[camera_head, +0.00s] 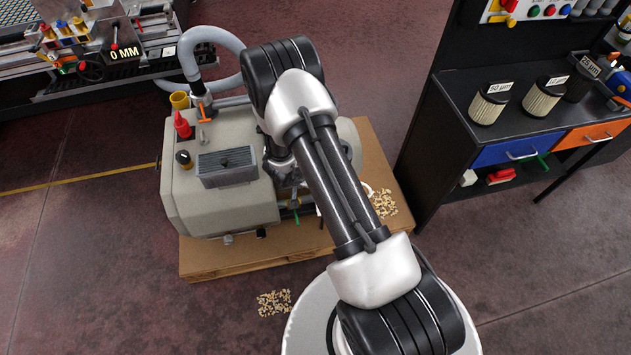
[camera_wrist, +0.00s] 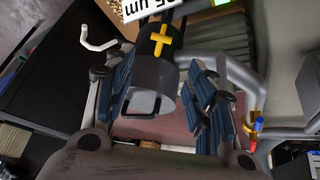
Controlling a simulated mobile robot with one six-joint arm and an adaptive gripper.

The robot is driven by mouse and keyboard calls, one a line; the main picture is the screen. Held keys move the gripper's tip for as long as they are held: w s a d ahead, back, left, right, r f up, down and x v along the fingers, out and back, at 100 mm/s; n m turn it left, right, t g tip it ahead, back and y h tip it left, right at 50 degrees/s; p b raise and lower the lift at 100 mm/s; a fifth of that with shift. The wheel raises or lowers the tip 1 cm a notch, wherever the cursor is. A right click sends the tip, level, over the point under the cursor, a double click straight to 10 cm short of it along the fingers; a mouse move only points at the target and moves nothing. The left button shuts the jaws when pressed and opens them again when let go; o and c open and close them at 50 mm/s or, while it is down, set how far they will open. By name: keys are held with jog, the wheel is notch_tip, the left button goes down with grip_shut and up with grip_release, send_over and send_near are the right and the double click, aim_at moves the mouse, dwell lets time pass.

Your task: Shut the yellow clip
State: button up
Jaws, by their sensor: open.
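In the wrist view a yellow cross-shaped piece (camera_wrist: 160,40) sits on the side of a black cylinder (camera_wrist: 153,72). It may be the yellow clip; I cannot tell whether it is open or shut. My gripper (camera_wrist: 165,80) is open, its blue-padded fingers on either side of the cylinder's near end. I cannot tell whether they touch it. In the head view my arm hides most of my gripper and the cylinder. The beige machine (camera_head: 222,205) stands below the arm.
The machine stands on a brown pallet (camera_head: 240,262). A grey hose (camera_head: 215,36) curves behind it. A dark bench (camera_head: 450,150) with filters stands to the right. Open floor lies at left.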

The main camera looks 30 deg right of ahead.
jog(key=shift+s+a+r, duration=0.1)
jog(key=shift+a+r, duration=0.1)
jog(key=shift+r, duration=0.15)
jog(key=shift+c, duration=0.2)
